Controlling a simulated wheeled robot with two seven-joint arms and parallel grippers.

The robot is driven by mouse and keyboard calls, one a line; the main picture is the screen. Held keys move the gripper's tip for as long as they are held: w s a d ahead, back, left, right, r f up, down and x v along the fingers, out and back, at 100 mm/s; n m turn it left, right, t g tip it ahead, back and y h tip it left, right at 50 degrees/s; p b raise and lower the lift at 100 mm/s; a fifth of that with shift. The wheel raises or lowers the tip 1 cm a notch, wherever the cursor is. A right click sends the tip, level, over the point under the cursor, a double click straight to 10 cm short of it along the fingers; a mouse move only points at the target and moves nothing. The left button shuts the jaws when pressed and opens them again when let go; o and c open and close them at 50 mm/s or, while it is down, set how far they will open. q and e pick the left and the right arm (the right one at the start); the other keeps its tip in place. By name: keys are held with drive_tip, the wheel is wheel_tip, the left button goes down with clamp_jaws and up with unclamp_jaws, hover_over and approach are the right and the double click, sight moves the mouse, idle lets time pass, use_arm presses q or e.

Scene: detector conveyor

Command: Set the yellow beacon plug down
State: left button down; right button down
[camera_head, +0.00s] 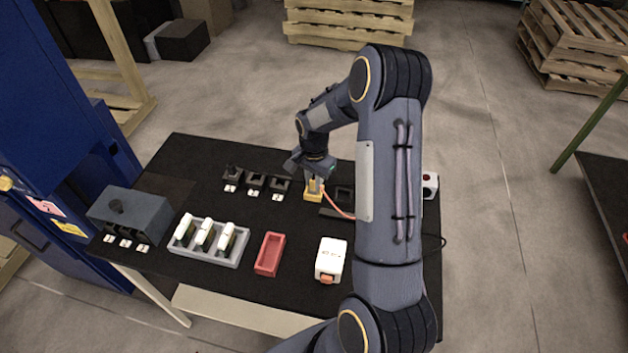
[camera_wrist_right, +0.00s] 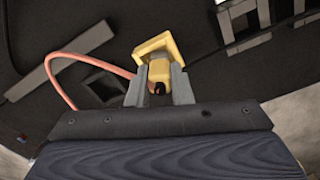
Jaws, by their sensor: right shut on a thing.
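The yellow beacon plug (camera_head: 313,194) is at the far middle of the black table in the head view, with an orange cable running from it to the right. My right gripper (camera_head: 315,183) is shut on it from above. In the right wrist view the plug (camera_wrist_right: 154,55) sits between the two grey fingers of my right gripper (camera_wrist_right: 160,85), its square flange beyond the fingertips. I cannot tell whether the plug touches the table. My left gripper is not in view.
On the black table (camera_head: 205,283) are black sockets (camera_head: 255,181) left of the plug, a grey tray (camera_head: 237,257) with white pieces, a red tray (camera_head: 270,254), a white box (camera_head: 331,260) and a grey block (camera_head: 130,214). My right arm hides the table's right part.

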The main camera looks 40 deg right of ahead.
sight(314, 179)
drive_tip(key=shift+f, duration=0.25)
drive_tip(key=c, duration=1.3)
unclamp_jaws()
drive_tip(key=shift+r, duration=0.1)
drive_tip(key=s+a+r+n+t, duration=0.1)
drive_tip(key=s+a+r, duration=0.1)
drive_tip(key=r, duration=0.6)
drive_tip(key=s+a+r+n, duration=0.1)
drive_tip(key=s+r, duration=0.1)
drive_tip(key=r, duration=0.7)
drive_tip(key=s+a+r+n+t+y, duration=0.1)
drive_tip(key=s+a+n+t+y, duration=0.1)
drive_tip(key=s+a+n, duration=0.3)
drive_tip(key=s+a+r+n+t+y, duration=0.1)
drive_tip(key=s+a+r+n+t, duration=0.1)
drive_tip(key=s+a+n, duration=0.4)
drive_tip(key=s+a+b, duration=0.1)
drive_tip(key=s+a, duration=0.3)
drive_tip(key=s, duration=0.4)
drive_tip(key=shift+a+t+y, duration=0.3)
drive_tip(key=shift+a+y, duration=0.05)
drive_tip(key=shift+y, duration=0.05)
drive_tip(key=shift+s, duration=0.1)
